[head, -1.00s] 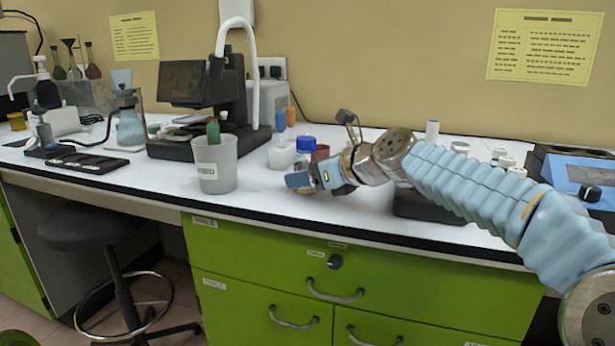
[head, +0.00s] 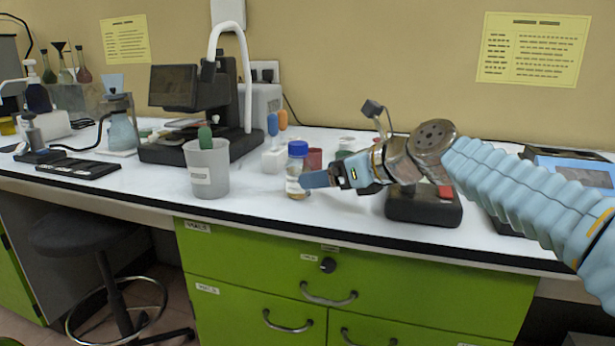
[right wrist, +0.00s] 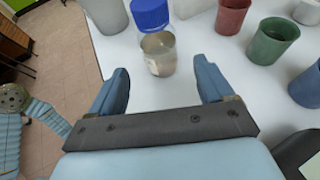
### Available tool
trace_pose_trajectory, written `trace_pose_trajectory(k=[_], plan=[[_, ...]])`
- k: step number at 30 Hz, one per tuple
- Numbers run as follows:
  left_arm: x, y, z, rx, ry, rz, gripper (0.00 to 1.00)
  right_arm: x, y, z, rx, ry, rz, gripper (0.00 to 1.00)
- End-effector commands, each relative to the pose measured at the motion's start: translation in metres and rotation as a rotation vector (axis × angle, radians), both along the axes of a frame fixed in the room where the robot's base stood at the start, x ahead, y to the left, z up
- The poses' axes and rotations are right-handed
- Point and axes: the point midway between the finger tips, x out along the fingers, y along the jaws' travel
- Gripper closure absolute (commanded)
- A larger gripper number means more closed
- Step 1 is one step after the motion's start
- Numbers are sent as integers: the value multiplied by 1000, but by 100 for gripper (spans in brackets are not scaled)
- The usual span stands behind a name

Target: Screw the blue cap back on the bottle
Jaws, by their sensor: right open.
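My left gripper is not in view.
A grey beaker (head: 208,168) with a green-topped item stands left of the bottle. A red cup (right wrist: 232,16), a green cup (right wrist: 273,41) and a blue cup (right wrist: 305,84) stand to the right. A dark box with a red button (head: 424,205) sits under my right arm.

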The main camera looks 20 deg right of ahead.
Motion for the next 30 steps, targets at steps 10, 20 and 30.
trace_pose_trajectory(k=[10,20,30], plan=[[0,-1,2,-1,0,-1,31,-35,-23,17,1,1,0,19],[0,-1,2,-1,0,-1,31,-37,-24,18,0,0,1,19],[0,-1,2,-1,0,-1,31,-37,-24,18,0,0,1,19]])
